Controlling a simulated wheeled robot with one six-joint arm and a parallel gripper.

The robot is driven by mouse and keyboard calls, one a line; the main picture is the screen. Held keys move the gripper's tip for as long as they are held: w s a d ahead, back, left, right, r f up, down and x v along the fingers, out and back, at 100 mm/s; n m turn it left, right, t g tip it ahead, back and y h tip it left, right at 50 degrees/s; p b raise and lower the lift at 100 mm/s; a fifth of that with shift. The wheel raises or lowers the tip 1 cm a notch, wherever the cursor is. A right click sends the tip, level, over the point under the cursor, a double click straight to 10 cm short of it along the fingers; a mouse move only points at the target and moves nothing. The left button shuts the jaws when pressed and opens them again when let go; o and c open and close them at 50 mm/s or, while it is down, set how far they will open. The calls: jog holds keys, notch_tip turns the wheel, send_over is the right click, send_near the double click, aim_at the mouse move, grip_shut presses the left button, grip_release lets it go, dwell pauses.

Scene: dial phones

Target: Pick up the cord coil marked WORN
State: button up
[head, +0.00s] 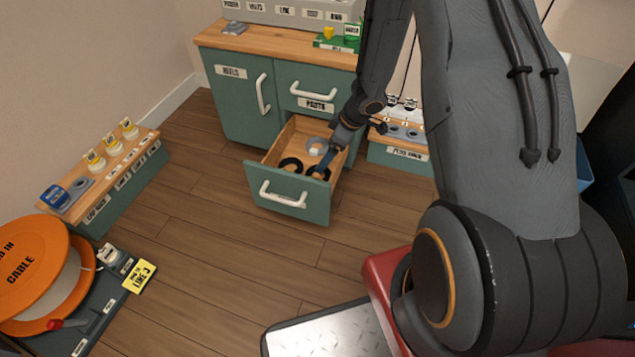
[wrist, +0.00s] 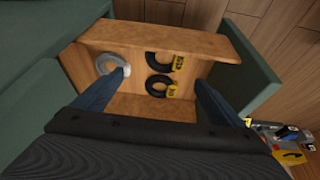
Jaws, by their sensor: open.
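An open drawer (head: 281,217) holds several cord coils. In the wrist view a grey coil (wrist: 108,62) with a pale tag lies at the left of the drawer. Two black coils, an upper one (wrist: 152,66) and a lower one (wrist: 150,84), lie to its right, each with a yellow tag. The tag writing is too small to read, so I cannot tell which coil is marked WORN. My gripper (wrist: 165,95) is open and empty above the drawer, its blue fingers on either side of the black coils. In the head view it partly hides the drawer's right side (head: 325,165).
The drawer's wooden walls (wrist: 155,38) stand close around the coils. The green cabinet (head: 240,105) rises behind the drawer. A low shelf unit (head: 130,165) with yellow-capped items and an orange cable reel (head: 30,262) stand at the left. The wooden floor (head: 215,245) before the drawer is clear.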

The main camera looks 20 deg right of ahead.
jog(key=f, duration=0.2)
jog(key=shift+s+a+f+y+b, duration=0.1)
jog(key=shift+a+f+y+b, duration=0.1)
jog(key=shift+f+y+b, duration=0.15)
jog(key=shift+s+d+b+x, duration=0.1)
jog(key=shift+b+x, duration=1.3)
jog(key=shift+x, duration=0.45)
jog(key=shift+s+d+b+x, duration=0.1)
jog(key=shift+s+b+x, duration=0.05)
jog(key=shift+b+x, duration=1.5)
jog(key=shift+f, duration=0.3)
jog(key=shift+c, duration=0.3)
jog(key=c, duration=1.1)
